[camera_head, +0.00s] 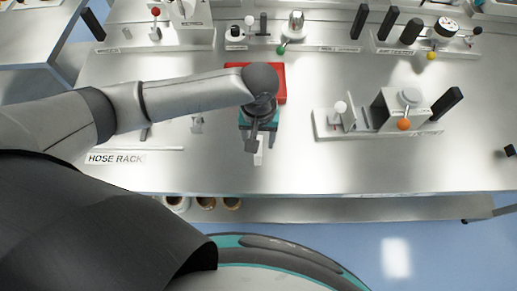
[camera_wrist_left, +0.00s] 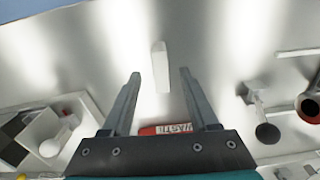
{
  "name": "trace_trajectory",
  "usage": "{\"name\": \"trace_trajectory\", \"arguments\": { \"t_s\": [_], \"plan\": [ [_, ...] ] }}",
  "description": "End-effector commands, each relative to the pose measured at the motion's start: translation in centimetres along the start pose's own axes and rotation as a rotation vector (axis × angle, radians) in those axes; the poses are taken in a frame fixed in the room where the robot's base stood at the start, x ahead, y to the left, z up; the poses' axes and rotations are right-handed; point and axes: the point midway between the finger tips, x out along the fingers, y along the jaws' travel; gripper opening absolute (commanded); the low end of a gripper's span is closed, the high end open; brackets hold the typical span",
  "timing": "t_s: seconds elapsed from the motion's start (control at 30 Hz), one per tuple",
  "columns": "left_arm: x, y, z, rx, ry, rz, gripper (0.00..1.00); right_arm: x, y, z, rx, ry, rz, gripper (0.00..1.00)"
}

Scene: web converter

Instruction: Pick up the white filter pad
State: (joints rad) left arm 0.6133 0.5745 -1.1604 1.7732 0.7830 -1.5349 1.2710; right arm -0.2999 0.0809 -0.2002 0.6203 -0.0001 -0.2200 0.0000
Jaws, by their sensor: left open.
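The white filter pad (camera_wrist_left: 160,66) is a small pale block on the steel bench, seen in the left wrist view just beyond and between the fingertips. In the head view it shows as a small white piece (camera_head: 259,157) below my left gripper (camera_head: 256,140), partly hidden by the fingers. My left gripper is open, pointing down at the bench, with one finger on either side of the pad's line. It also shows in the left wrist view (camera_wrist_left: 160,74). I cannot tell its exact height above the pad. My right gripper is in neither view.
A red tray (camera_head: 282,83) lies behind my gripper; its WASTE label (camera_wrist_left: 174,129) shows in the wrist view. A fixture with an orange knob (camera_head: 404,124) stands to the right. The HOSE RACK label (camera_head: 115,158) is at left. The bench front between them is mostly clear.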

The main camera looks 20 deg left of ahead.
Motion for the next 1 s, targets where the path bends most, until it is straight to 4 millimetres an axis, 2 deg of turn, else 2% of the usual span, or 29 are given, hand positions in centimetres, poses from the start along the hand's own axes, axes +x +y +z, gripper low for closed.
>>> {"name": "trace_trajectory", "arguments": {
  "t_s": [0.13,0.4,0.5,0.73,1.0],
  "plan": [
    [1.0,0.0,-0.1,0.000,-0.001,-0.002,0.60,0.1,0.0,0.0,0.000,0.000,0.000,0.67],
    [4.7,-0.1,-0.4,0.001,-0.001,-0.001,0.60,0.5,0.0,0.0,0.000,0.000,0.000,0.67],
    [5.3,-0.1,-0.4,0.001,0.000,-0.001,0.60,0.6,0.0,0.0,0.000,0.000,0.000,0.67],
    [5.3,-0.1,-0.4,0.002,0.001,0.000,0.60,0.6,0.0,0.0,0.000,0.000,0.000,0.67],
    [5.3,-0.1,-0.4,0.002,0.000,0.000,0.31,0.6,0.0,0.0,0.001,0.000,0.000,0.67]
  ]
}}
